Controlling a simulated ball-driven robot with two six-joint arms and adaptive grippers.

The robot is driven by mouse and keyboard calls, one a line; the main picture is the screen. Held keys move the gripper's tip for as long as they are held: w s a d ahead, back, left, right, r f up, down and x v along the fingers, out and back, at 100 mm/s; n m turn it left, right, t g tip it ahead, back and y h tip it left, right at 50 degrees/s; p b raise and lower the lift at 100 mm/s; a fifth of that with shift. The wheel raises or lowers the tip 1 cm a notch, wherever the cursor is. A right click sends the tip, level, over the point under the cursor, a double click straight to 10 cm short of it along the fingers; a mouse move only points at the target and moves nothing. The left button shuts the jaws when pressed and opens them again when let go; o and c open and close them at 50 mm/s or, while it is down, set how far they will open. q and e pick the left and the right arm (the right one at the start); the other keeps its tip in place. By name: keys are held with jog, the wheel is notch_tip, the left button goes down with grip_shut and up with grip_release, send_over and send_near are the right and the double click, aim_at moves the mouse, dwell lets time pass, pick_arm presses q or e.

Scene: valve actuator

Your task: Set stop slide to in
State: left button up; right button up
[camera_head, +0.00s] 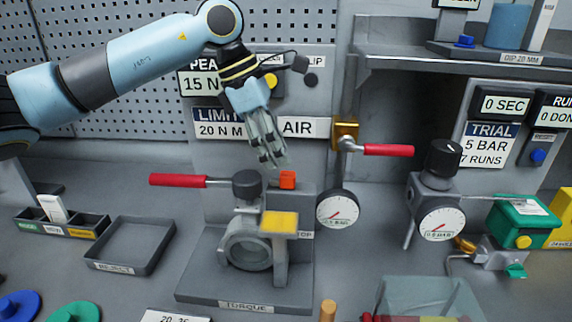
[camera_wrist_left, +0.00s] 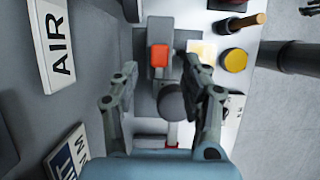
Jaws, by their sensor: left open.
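The stop slide (camera_head: 287,179) is a small orange-red block on the grey torque stand (camera_head: 245,297), just right of the dark round hub of the red-handled lever (camera_head: 178,181). In the left wrist view the orange block (camera_wrist_left: 158,55) sits on a grey rail ahead of the fingertips. My left gripper (camera_head: 272,160) points down just above and left of the block. In the left wrist view its two fingers (camera_wrist_left: 160,75) stand apart with the block between their lines and nothing held. A STOP label shows partly behind the yellow-topped post. My right gripper is not in view.
A yellow-topped post (camera_head: 279,223) stands in front of the block. A pressure gauge (camera_head: 338,209) and a second red-handled valve (camera_head: 388,150) are close on the right. An empty reject tray (camera_head: 131,247) lies to the left. The AIR sign (camera_head: 303,127) is on the wall behind.

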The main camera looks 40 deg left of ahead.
aim_at(287, 173)
pick_arm(q)
jog(key=x, duration=0.3)
jog(key=shift+f+p, duration=0.35)
jog(key=shift+w+d+f, duration=0.1)
jog(key=shift+f, duration=0.2)
jog(key=shift+d+f, duration=0.1)
jog(key=shift+f, duration=0.05)
jog(key=shift+c, duration=2)
jog(key=c, duration=0.5)
grip_shut()
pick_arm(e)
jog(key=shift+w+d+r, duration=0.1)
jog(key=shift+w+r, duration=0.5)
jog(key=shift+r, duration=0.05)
